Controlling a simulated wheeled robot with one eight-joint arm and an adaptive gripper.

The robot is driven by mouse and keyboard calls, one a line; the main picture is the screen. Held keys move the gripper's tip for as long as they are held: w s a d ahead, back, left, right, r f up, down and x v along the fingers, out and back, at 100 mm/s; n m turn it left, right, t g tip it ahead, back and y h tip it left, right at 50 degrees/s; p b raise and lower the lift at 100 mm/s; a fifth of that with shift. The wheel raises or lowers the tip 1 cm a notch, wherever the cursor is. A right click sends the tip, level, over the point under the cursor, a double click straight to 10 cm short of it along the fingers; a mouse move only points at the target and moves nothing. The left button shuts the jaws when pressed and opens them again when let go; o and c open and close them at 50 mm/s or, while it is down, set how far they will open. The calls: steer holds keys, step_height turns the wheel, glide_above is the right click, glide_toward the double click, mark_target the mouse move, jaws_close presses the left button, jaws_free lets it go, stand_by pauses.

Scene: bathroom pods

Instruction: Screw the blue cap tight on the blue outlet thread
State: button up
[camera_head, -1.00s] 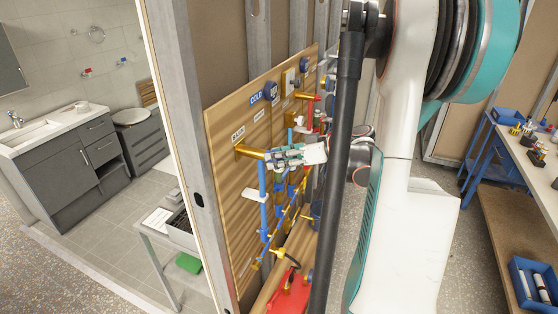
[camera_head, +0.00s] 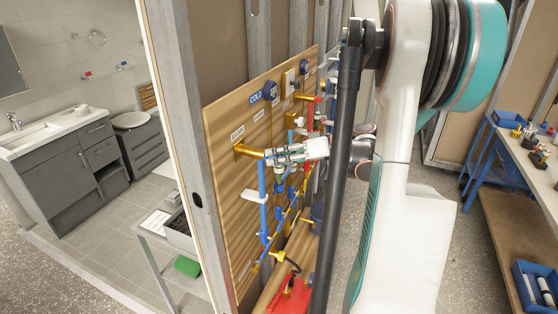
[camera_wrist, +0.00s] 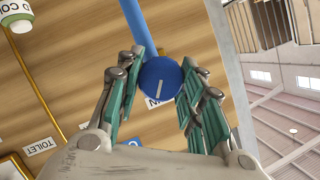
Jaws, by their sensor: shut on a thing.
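The blue cap (camera_wrist: 160,80) is a round disc with a pale line on its face. It sits between the green-padded fingers of my gripper (camera_wrist: 163,60) in the wrist view, which are shut on it. A blue pipe (camera_wrist: 142,28) runs up behind the cap. The outlet thread is hidden behind the cap, so I cannot tell how far the cap is on it. In the head view my gripper (camera_head: 268,156) is at the brass fitting (camera_head: 247,151) on the wooden board, above a blue pipe (camera_head: 263,185). The cap is too small to make out there.
The wooden board (camera_head: 226,185) carries red and blue pipes, valves and labels. A metal stud (camera_head: 184,110) stands at its left edge. Red pipework (camera_head: 310,112) is close behind my gripper. A low table (camera_head: 150,232) stands to the left.

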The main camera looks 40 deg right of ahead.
stand_by(0.4)
steer(key=shift+d+f+m+y+b, duration=0.15)
steer(key=shift+m+y+b, duration=0.45)
steer(key=shift+m+b, duration=0.3)
steer(key=shift+m, duration=0.4)
steer(key=shift+w+y+b, duration=0.1)
steer(key=shift+y+b, duration=0.3)
steer(key=shift+b, duration=0.05)
steer(key=shift+f+m+b, duration=0.1)
steer(key=shift+m+b, duration=0.5)
steer(key=shift+m, duration=0.1)
steer(key=shift+m+y+b, duration=0.5)
steer(key=shift+m+y, duration=0.1)
steer(key=shift+m, duration=0.1)
